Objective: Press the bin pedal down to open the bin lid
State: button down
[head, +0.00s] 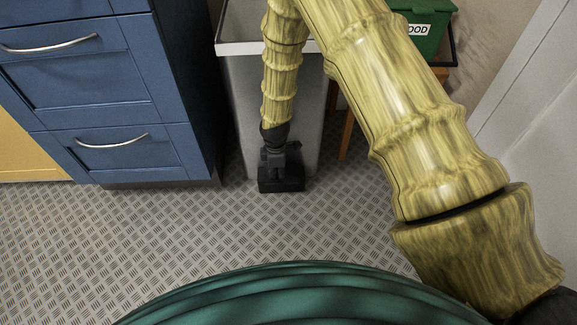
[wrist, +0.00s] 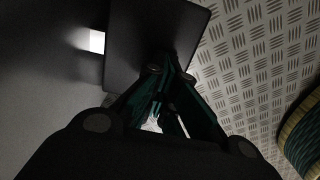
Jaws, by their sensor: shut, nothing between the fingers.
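The bin (head: 232,95) is a tall, pale grey box at the back, beside the blue cabinet. Its lid (head: 238,46) shows as a flat top with a white front edge, partly hidden by my arm. I cannot tell for sure whether it is raised. The black pedal (head: 282,185) sticks out at the bin's foot, near the floor. In the wrist view the pedal (wrist: 135,40) is a dark plate. My gripper (head: 281,160) is shut and empty, pointing down over the pedal. Its fingertips (wrist: 164,76) overlap the plate in the wrist view; contact cannot be told.
Blue drawers (head: 110,110) with metal handles stand left of the bin. A green box (head: 425,30) with a partly hidden label stands on a wooden support at right. A pale panel (head: 530,110) is at far right. The patterned metal floor (head: 130,230) in front is clear.

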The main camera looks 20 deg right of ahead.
aim_at(277, 178)
jog(key=shift+s+f+p, duration=0.25)
jog(key=shift+f+p, duration=0.05)
jog(key=shift+f, duration=0.75)
jog(key=shift+a+f, duration=0.1)
jog(key=shift+f, duration=0.35)
jog(key=shift+r+p, duration=0.85)
jog(key=shift+p, duration=0.2)
notch_tip(277, 178, up, 13)
jog(key=s+p, duration=0.1)
jog(key=p, duration=0.6)
jog(key=shift+r, duration=0.2)
jog(key=shift+s, duration=0.15)
